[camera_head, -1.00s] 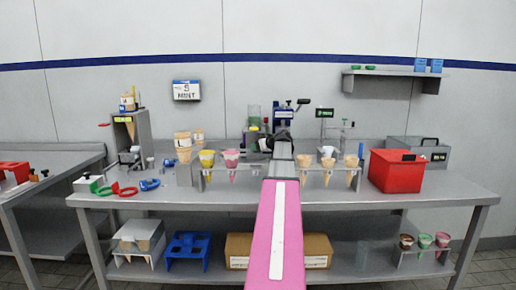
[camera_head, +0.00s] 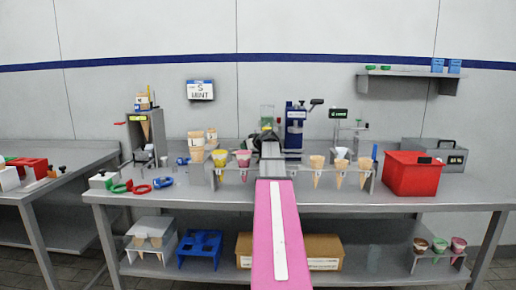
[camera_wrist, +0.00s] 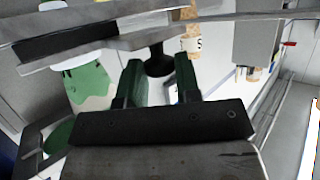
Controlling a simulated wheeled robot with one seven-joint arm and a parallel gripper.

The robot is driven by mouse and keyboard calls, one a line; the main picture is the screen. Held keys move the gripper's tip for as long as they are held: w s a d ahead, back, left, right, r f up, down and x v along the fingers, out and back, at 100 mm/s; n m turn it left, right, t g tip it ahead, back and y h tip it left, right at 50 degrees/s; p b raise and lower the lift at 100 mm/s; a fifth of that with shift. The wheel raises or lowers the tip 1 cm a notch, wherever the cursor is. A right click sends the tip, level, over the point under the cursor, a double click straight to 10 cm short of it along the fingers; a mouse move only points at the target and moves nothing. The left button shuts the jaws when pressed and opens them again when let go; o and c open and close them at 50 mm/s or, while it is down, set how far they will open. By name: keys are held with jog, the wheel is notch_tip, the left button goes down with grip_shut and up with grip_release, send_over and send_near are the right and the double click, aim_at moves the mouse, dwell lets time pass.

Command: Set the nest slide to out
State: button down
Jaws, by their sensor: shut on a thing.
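My gripper (camera_wrist: 159,82) shows in the wrist view with two dark green fingers on either side of a black round knob (camera_wrist: 158,64); it is shut on this knob. The knob sits by a grey metal bar (camera_wrist: 215,32). I cannot tell for sure that it belongs to the nest slide. In the head view my gripper (camera_head: 267,137) is at the back of the bench, in front of a green-and-clear device (camera_head: 267,112) and left of a blue press (camera_head: 295,125). My arm hides most of the spot, so the slide's position cannot be read.
A rack with cones (camera_head: 340,170) stands right of my arm, and yellow and pink cups (camera_head: 243,158) stand left. A red bin (camera_head: 412,175) is at the right. A container with green contents (camera_wrist: 88,82) is close by in the wrist view.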

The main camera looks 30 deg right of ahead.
jog(key=shift+w+a, duration=0.4)
jog(key=shift+a, duration=0.2)
jog(key=c, duration=0.8)
grip_release()
jog(key=shift+c, duration=0.2)
jog(key=v, duration=1.1)
jog(key=shift+o, duration=0.2)
